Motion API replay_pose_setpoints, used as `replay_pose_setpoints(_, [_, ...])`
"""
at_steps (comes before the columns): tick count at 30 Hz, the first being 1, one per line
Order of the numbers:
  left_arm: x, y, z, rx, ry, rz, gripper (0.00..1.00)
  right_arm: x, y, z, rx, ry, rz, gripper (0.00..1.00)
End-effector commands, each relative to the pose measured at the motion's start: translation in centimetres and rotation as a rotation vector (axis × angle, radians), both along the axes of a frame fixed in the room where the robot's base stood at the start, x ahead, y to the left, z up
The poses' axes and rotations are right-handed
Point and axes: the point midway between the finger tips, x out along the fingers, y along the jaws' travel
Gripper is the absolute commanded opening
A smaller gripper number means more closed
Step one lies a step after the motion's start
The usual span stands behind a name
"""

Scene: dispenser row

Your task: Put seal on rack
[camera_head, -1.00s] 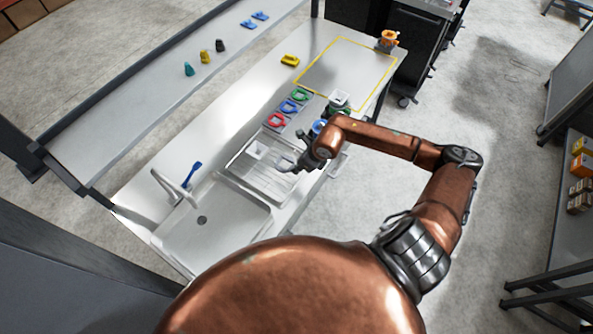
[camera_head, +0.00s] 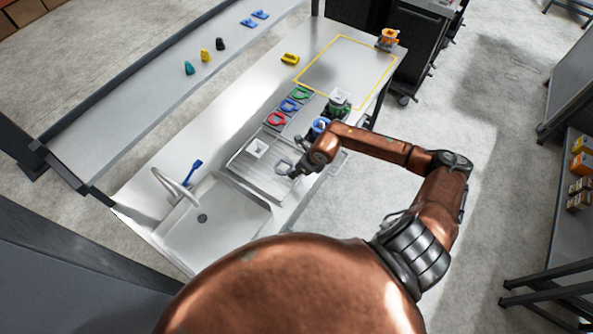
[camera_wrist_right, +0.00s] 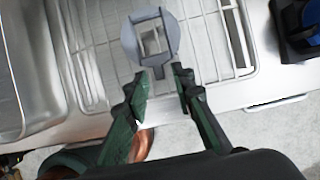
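The grey round seal (camera_head: 283,166), with a straight frame across it and a small tab, lies on the wire rack (camera_head: 241,168) beside the sink. It also shows in the right wrist view (camera_wrist_right: 131,43), over the rack's wires (camera_wrist_right: 240,40). My right gripper (camera_head: 294,172) is just on the near right side of the seal. In the right wrist view its dark green fingers (camera_wrist_right: 162,82) are spread apart, with the seal's tab at the gap between the tips and no clear grip on it. My left gripper is not in view.
A white square piece (camera_head: 257,147) sits on the rack farther back. Red (camera_head: 277,119), blue (camera_head: 289,106) and green (camera_head: 300,93) holders stand beyond it, with dispensers near the counter's right edge. The sink (camera_head: 205,222) is at the left. The yellow-outlined area (camera_head: 345,70) is clear.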

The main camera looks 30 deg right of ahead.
Motion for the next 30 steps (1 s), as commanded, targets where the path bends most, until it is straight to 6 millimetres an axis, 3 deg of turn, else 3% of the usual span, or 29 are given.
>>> replay_pose_setpoints(13, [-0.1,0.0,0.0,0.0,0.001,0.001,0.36,-0.3,-0.2,1.0,-0.001,-0.001,0.001,0.26])
replay_pose_setpoints(24, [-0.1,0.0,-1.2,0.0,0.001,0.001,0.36,-3.1,-1.4,7.6,-0.004,-0.002,0.0,0.26])
replay_pose_setpoints(30, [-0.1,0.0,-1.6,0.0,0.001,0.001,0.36,-4.2,-1.8,10.2,-0.002,0.0,0.0,0.26])
